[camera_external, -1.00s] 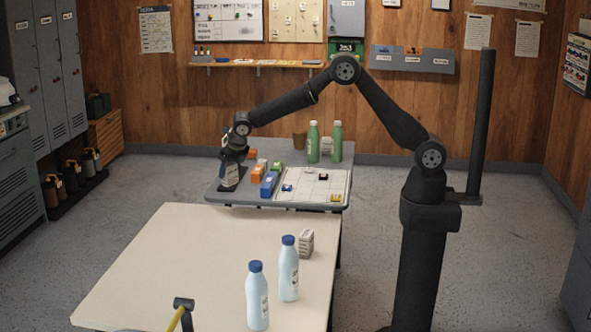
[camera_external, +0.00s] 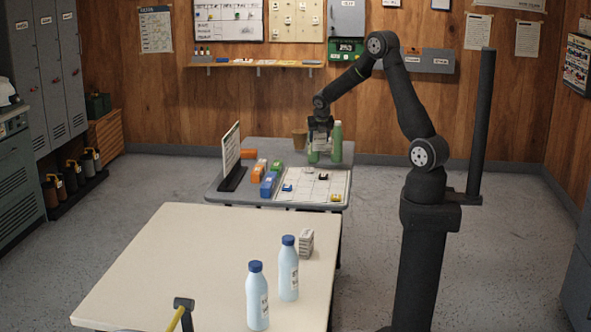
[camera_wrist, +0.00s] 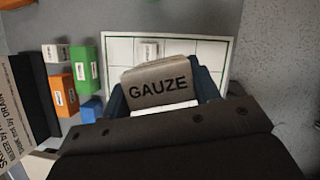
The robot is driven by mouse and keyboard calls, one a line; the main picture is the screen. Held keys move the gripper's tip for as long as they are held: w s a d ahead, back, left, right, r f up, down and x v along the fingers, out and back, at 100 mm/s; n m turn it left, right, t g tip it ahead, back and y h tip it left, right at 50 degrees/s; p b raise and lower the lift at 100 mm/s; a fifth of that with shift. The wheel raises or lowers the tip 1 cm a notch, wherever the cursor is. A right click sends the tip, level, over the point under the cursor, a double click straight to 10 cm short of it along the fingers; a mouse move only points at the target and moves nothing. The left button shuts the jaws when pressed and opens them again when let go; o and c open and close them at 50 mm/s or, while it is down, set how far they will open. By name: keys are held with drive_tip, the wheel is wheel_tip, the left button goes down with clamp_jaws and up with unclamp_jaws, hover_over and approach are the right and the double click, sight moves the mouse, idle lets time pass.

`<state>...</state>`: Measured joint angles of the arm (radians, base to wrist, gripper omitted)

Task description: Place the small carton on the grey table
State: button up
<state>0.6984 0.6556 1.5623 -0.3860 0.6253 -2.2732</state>
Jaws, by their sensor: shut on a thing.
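My gripper (camera_external: 320,138) is above the back right part of the grey table (camera_external: 215,196), in front of the green bottles. In the wrist view its blue fingers (camera_wrist: 163,98) are shut on both sides of a small grey-brown carton (camera_wrist: 158,80) marked GAUZE. The carton is tilted in that view, with a white face below the lettering. In the external view the held carton is small and hard to make out. I cannot tell exactly how high it is above the table.
A green bottle (camera_external: 337,143) stands close to my gripper; another is mostly hidden. A white upright sign (camera_external: 231,150), coloured boxes (camera_external: 268,185) and a gridded board (camera_external: 312,187) occupy the grey table. The cream table (camera_external: 190,250) holds two bottles and another carton (camera_external: 306,244).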

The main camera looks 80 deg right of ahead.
drive_tip(key=s+d+m+g, duration=0.1)
drive_tip(key=s+d+m, duration=0.35)
drive_tip(key=s, duration=1.15)
drive_tip(key=n, duration=0.1)
hover_over(330, 171)
wheel_tip(330, 171, down, 7)
drive_tip(key=shift+a+f, duration=0.15)
drive_tip(key=shift+f, duration=2)
drive_tip(key=o, duration=0.5)
drive_tip(key=shift+f, duration=0.15)
drive_tip(key=o, duration=0.5)
drive_tip(key=v, duration=1.2)
drive_tip(key=shift+a, duration=0.1)
